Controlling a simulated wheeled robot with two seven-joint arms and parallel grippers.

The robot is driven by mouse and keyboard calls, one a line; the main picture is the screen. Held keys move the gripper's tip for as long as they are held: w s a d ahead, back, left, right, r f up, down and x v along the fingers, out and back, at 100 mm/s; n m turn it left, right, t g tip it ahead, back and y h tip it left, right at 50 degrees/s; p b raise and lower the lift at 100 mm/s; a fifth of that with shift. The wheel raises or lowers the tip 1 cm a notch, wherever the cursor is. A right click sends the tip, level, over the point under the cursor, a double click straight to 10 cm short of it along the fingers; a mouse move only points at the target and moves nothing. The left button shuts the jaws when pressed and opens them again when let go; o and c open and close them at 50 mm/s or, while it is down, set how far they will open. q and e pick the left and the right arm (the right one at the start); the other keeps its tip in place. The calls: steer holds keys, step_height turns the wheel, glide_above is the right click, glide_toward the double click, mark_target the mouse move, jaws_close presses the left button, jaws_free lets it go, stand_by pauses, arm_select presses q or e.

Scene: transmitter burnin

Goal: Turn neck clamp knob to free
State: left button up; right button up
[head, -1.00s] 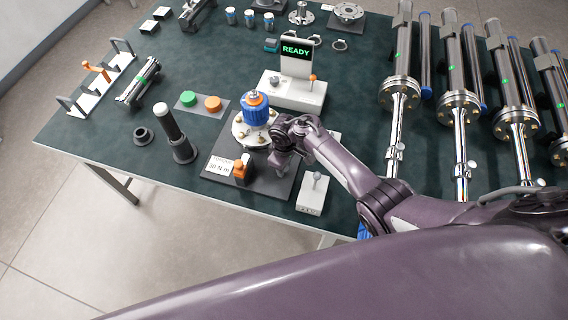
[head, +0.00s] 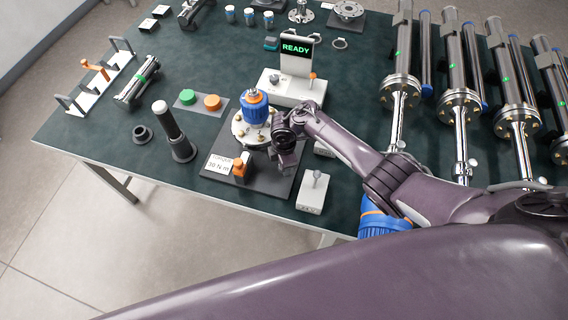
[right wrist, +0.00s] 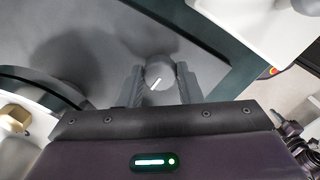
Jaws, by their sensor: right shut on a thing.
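The neck clamp knob (right wrist: 158,72) is a small round grey knob with a white pointer line, seen in the right wrist view. The line slants from lower left to upper right. My right gripper (right wrist: 159,86) is shut on the knob, one finger on each side. In the head view my right gripper (head: 286,162) is beside the flange's right side, and my arm hides the knob. My left gripper is not in view.
A torque sign (head: 220,166) and an orange lever (head: 240,168) are at the plate's front left. A white box with a small lever (head: 313,190) stands right of the plate. A display reading READY (head: 297,50) stands behind. A blue housing (head: 382,220) shows partly under my arm.

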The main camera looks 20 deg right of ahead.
steer(key=shift+w+n, duration=0.1)
steer(key=shift+n, duration=0.5)
steer(key=o, duration=1)
steer(key=shift+r, duration=0.15)
step_height(320, 180, up, 8)
steer(key=shift+f+p, duration=0.2)
steer(key=shift+p, duration=0.5)
steer(key=shift+f, duration=0.1)
